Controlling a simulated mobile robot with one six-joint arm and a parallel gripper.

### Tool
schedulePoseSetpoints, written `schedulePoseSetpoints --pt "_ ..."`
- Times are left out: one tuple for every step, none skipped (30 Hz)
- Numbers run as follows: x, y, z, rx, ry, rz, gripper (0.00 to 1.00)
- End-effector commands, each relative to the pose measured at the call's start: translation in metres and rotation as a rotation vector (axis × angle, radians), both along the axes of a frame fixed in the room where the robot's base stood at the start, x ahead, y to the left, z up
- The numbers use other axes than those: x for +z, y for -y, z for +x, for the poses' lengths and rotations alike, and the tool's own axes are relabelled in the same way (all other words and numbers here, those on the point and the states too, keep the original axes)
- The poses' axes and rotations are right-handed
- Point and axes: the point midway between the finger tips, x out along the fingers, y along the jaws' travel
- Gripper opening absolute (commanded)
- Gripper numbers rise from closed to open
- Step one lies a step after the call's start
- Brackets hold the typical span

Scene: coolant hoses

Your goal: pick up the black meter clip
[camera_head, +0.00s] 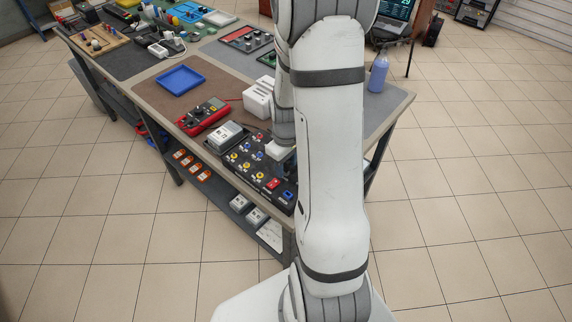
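I cannot pick out the black meter clip in the head view; it is too small or hidden. A red multimeter (204,116) with a dark face lies on the brown mat near the bench's front edge. A black terminal panel (256,171) with yellow, blue and red sockets sits at the near corner of the bench. My gripper (287,158) is low over the right part of this panel, mostly hidden behind my own white arm. Its fingers do not show clearly, so I cannot tell whether it is open or holds anything.
A grey-white box (225,136) stands at the panel's back left. A white block-shaped unit (259,98) stands behind it. A blue tray (180,81) lies on the mat. A blue-purple bottle (378,73) stands at the right. The lower shelf (226,203) holds orange and white items.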

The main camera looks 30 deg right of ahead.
Motion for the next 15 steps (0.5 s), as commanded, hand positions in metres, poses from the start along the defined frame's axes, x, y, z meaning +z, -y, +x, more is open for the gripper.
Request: schedulePoseSetpoints --pt "-0.0005 0.0001 0.0 0.0 0.0 0.0 0.4" --pt "-0.0005 0.0002 0.0001 0.0 0.001 0.0 0.4" --pt "-0.0004 0.0002 0.0001 -0.001 0.001 -0.001 0.4" --pt "-0.0003 0.0002 0.0 -0.001 0.001 0.0 0.4" --pt "-0.0003 0.0002 0.0 -0.001 0.001 0.0 0.4" --pt "-0.0003 0.0002 0.0 -0.001 0.0 0.0 0.39" --pt "-0.0002 0.0003 0.0 -0.001 0.0 0.0 0.37" --pt "-0.0002 0.0004 -0.0001 -0.001 0.0 0.0 0.34" --pt "-0.0002 0.0004 -0.0001 -0.001 0.0 0.0 0.31" --pt "-0.0002 0.0004 -0.0001 -0.001 0.0 0.0 0.29" --pt "-0.0001 0.0004 -0.0001 -0.001 0.0 0.0 0.26" --pt "-0.0001 0.0004 -0.0001 -0.001 0.0 0.0 0.23" --pt "-0.0001 0.0004 -0.0001 -0.001 0.0 0.0 0.2" --pt "-0.0001 0.0005 -0.0001 -0.001 0.0 0.0 0.18" --pt "-0.0001 0.0005 -0.0001 -0.001 0.0 0.0 0.15"
